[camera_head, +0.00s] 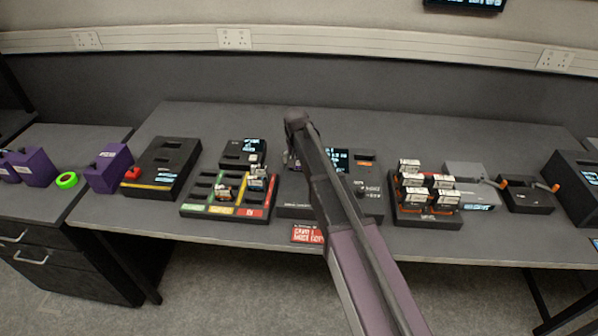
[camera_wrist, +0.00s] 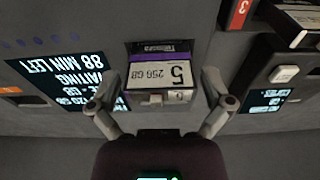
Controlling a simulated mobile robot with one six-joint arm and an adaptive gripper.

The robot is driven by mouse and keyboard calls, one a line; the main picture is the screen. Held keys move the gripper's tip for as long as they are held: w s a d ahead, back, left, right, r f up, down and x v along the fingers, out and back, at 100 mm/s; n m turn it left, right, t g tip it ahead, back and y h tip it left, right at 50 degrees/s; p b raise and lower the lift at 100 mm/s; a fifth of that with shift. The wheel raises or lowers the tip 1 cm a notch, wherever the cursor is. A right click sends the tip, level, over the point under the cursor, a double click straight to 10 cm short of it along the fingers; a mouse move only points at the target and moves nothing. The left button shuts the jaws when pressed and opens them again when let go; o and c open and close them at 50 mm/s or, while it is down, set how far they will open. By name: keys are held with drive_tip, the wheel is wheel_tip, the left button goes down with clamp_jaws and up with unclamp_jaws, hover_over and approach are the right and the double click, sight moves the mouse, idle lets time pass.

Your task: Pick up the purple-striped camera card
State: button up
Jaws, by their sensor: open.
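The purple-striped camera card (camera_wrist: 162,76) shows in the wrist view, with a white label reading "256 GB" and "5" upside down. It sits in a slot of the dark device (camera_wrist: 110,30), whose screen (camera_wrist: 72,76) reads "88 MIN LEFT". My gripper (camera_wrist: 160,88) is open, with one finger on each side of the card. I cannot tell whether the fingers touch it. In the head view my arm crosses in front of the device (camera_head: 373,207), and the card and my fingertips cannot be made out there.
A tray with green, yellow and red labels (camera_head: 225,210) holds cards left of the device. A small screen unit (camera_head: 243,152) stands behind it. A rack of several cards (camera_head: 428,217) stands to the right. A red sign (camera_head: 307,235) is at the table's front edge.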

drive_tip(key=shift+w+f+b, duration=0.1)
drive_tip(key=shift+f+b, duration=0.55)
drive_tip(key=shift+f, duration=0.3)
drive_tip(key=c, duration=1)
drive_tip(key=shift+r, duration=0.1)
drive_tip(key=shift+c, duration=0.2)
drive_tip(key=shift+r, duration=0.1)
drive_tip(key=shift+c, duration=0.2)
wheel_tip(320, 180, up, 10)
drive_tip(key=p, duration=1)
